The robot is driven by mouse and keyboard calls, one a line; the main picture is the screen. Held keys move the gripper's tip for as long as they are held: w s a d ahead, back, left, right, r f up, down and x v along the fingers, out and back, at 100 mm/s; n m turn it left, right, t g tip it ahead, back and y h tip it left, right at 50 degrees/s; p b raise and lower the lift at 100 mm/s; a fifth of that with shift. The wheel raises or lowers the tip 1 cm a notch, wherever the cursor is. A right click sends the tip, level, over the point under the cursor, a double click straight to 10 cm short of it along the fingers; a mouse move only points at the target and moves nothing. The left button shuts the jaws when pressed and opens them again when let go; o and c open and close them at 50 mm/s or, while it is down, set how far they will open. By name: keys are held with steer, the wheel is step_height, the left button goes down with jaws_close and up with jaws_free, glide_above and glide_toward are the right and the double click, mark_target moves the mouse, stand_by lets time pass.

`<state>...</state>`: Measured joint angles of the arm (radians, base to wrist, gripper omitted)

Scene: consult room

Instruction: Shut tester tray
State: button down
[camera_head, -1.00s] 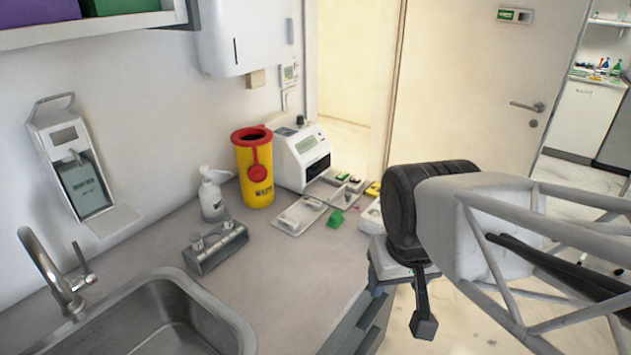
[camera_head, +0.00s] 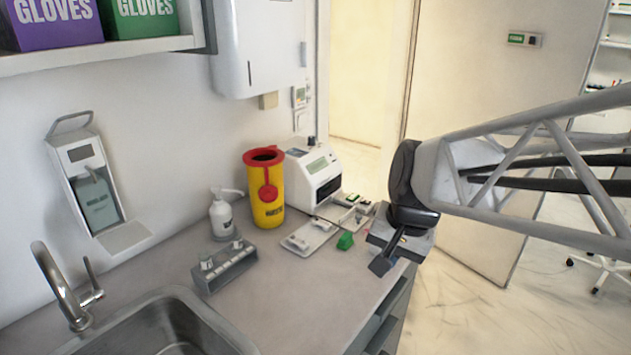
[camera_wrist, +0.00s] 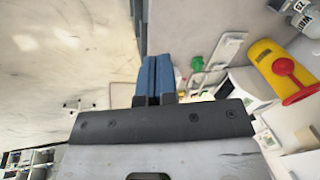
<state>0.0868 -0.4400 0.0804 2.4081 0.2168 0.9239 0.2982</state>
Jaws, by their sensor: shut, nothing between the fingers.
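The tester (camera_head: 315,170), a white box with a small greenish display and a dark front slot, stands at the back of the counter. A flat, light tray piece (camera_head: 350,203) extends in front of its slot, with small dark and green items around it; I cannot tell exactly where the tray ends.
A white flat tray (camera_head: 299,243) and a green object (camera_head: 345,241) lie before the tester. A yellow sharps bin (camera_head: 267,200) with red lid, a pump bottle (camera_head: 221,215) and a grey rack (camera_head: 225,265) stand to the left. A sink (camera_head: 165,325) is front left.

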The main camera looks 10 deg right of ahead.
steer(key=w+d+f+m+t+y, duration=0.1)
steer(key=w+d+f+m, duration=0.2)
steer(key=w+m, duration=0.3)
steer(key=w+d+f+m+y, duration=0.2)
steer(key=w+d+f+m, duration=0.2)
steer(key=w, duration=1.2)
steer(key=w+d+f+m+t+y, duration=0.1)
steer(key=w+d+f+m, duration=0.2)
steer(key=w+d+m, duration=0.4)
steer(key=shift+w+f+m+t+y, duration=0.15)
steer(key=shift+w+m, duration=0.45)
steer(key=shift+w, duration=0.6)
steer(key=shift+w+f+m+t+y, duration=0.15)
steer(key=shift+w+m, duration=0.45)
steer(key=shift+w, duration=0.6)
steer(key=shift+r, duration=0.15)
steer(key=shift+a, duration=0.1)
steer(key=shift+x, duration=4.95)
glide_toward(330, 212)
steer(key=x, duration=0.4)
steer(key=shift+w, duration=0.2)
